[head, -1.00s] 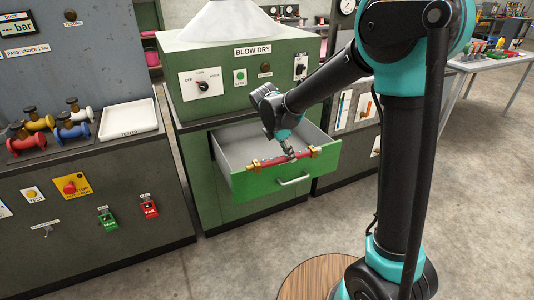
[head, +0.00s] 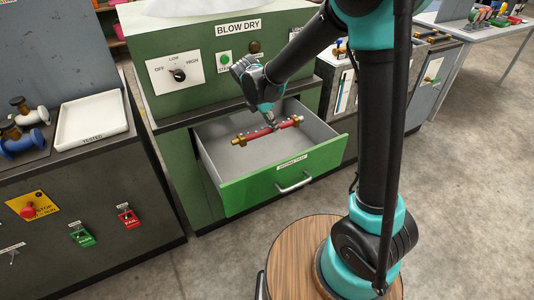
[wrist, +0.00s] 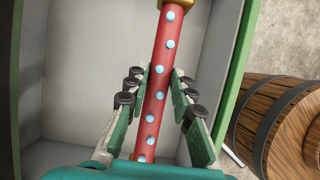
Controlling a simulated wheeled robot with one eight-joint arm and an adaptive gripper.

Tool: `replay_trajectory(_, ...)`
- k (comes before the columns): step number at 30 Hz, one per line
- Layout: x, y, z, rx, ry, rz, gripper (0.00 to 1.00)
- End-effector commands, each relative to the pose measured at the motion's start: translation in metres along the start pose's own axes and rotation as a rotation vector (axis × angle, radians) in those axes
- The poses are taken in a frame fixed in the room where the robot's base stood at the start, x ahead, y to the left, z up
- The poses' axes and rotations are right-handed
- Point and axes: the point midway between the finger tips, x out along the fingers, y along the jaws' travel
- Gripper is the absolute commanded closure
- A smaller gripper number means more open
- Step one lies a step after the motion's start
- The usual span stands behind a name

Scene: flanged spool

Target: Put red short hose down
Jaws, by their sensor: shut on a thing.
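The red short hose (head: 265,131) has brass end fittings and pale blue dots along it. It is in or just over the open green drawer (head: 262,190) under the blow dry cabinet; I cannot tell whether it touches the drawer floor. My gripper (head: 271,124) reaches down from above and is shut on the hose near its middle. In the wrist view the hose (wrist: 158,85) runs between the two fingers (wrist: 158,110), with the pale drawer floor behind it. One brass end shows at the top of that view; the other end is hidden.
The green cabinet (head: 195,45) with its dial stands above and behind the drawer. A white tested tray (head: 92,118) and valves (head: 22,135) are on the bench to the left. A wooden round top (head: 300,255) is in front. The drawer holds nothing else visible.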

Motion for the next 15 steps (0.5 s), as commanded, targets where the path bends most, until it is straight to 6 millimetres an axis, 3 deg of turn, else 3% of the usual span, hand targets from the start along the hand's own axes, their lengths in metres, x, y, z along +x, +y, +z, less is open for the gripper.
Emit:
replay_trajectory(6, 0.050, 0.001, -0.021, 0.000, 0.000, 0.000, 1.00)
replay_trajectory(15, 0.108, 0.001, -0.044, 0.000, 0.000, 0.000, 1.00)
